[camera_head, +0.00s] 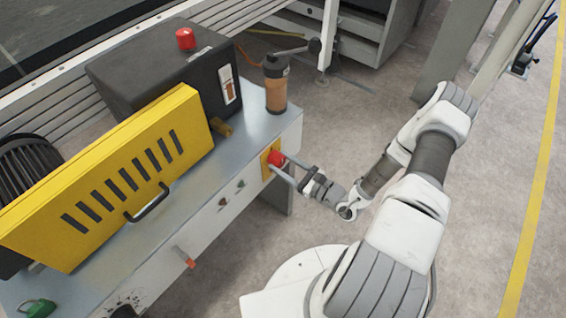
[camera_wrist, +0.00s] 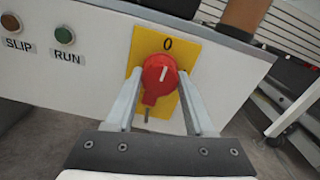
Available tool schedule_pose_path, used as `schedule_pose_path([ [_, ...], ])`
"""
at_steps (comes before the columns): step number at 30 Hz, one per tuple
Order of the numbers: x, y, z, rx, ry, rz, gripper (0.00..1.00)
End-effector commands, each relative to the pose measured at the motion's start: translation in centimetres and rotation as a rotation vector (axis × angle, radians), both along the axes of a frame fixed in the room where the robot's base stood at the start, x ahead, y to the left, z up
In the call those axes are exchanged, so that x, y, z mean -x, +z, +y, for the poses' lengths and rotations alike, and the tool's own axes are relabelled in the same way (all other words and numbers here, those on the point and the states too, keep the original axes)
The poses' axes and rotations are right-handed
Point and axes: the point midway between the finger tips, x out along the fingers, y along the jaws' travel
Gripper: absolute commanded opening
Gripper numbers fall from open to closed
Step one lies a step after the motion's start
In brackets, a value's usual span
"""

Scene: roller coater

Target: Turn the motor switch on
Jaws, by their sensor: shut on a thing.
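The motor switch (camera_wrist: 160,78) is a red rotary knob on a yellow plate (camera_wrist: 176,50) marked "0" at the top. It sits on the light side panel of the machine. Its white pointer line points up, close to the "0". My gripper (camera_wrist: 162,88) has one finger on each side of the red knob and is shut on it. In the head view the red knob (camera_head: 276,158) shows at the right end of the panel, with my gripper (camera_head: 283,167) reaching it from the right. The lower part of the yellow plate is partly hidden behind the knob.
Green (camera_wrist: 64,35) and orange (camera_wrist: 11,22) indicators labelled RUN and SLIP lie left of the switch. An orange-and-black cylinder (camera_head: 276,92) stands on the machine top above it. A yellow slotted guard (camera_head: 110,180) is at left. Open floor (camera_head: 480,200) lies to the right.

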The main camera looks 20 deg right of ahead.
Motion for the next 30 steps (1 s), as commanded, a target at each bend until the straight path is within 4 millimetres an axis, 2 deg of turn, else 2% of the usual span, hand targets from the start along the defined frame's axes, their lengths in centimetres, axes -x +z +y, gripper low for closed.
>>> schedule_pose_path([
  [8, 0.09, 0.07, -0.02, -0.134, -0.002, 0.098, 0.0],
  [30, 0.18, 0.08, 0.1, -0.697, -0.002, 0.507, 0.0],
])
